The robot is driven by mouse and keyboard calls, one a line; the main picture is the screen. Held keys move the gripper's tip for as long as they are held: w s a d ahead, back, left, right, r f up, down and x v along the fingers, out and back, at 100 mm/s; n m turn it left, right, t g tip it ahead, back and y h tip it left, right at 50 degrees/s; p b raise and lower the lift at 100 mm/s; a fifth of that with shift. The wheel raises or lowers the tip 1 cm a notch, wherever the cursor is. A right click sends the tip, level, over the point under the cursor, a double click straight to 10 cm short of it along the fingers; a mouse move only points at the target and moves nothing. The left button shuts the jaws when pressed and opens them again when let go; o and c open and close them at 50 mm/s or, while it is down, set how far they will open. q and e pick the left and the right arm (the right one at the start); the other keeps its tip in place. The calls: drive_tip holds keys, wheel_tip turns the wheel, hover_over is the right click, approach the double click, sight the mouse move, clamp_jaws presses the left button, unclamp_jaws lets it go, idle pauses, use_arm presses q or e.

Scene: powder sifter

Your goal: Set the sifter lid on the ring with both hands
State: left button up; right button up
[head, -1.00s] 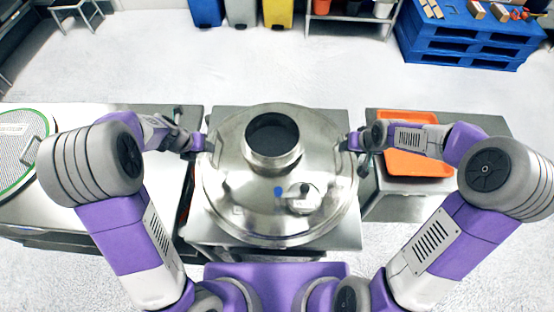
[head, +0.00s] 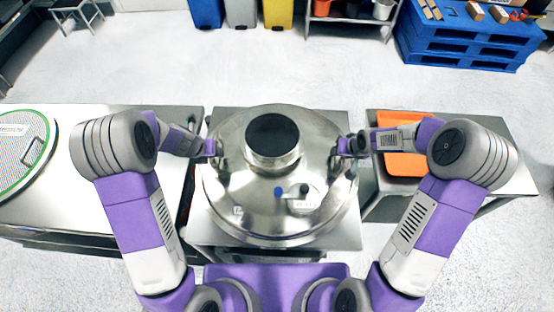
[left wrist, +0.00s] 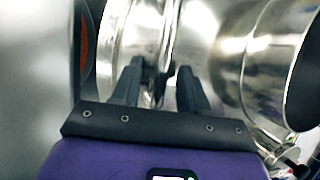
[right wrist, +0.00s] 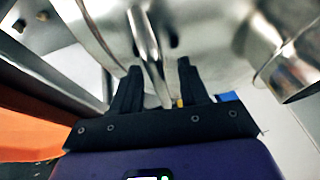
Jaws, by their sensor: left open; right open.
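The sifter lid (head: 240,200) is a shiny steel dome with a dark-mouthed neck, above the middle table in the head view. The ring cannot be told apart from the lid there. My left gripper (head: 212,148) is open at the lid's left side. In the left wrist view, its fingers (left wrist: 160,78) stand on either side of a shiny steel edge. My right gripper (head: 345,146) is open at the lid's right side. In the right wrist view, its fingers (right wrist: 160,72) straddle a narrow steel bar (right wrist: 150,50). Contact cannot be told in either wrist view.
A green-rimmed mesh screen (head: 22,150) with a handle lies on the left table (head: 85,195). An orange tray (head: 400,165) sits on the right table (head: 470,185). A blue pallet stack (head: 465,40) and bins stand far back, with clear floor between.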

use_arm(q)
clamp_jaws()
use_arm(e)
clamp_jaws()
idle(1.2)
use_arm(q)
drive_tip(key=shift+w+r, duration=0.15)
drive_tip(key=shift+w, duration=0.05)
use_arm(e)
drive_tip(key=shift+w+r, duration=0.15)
drive_tip(key=shift+w, duration=0.1)
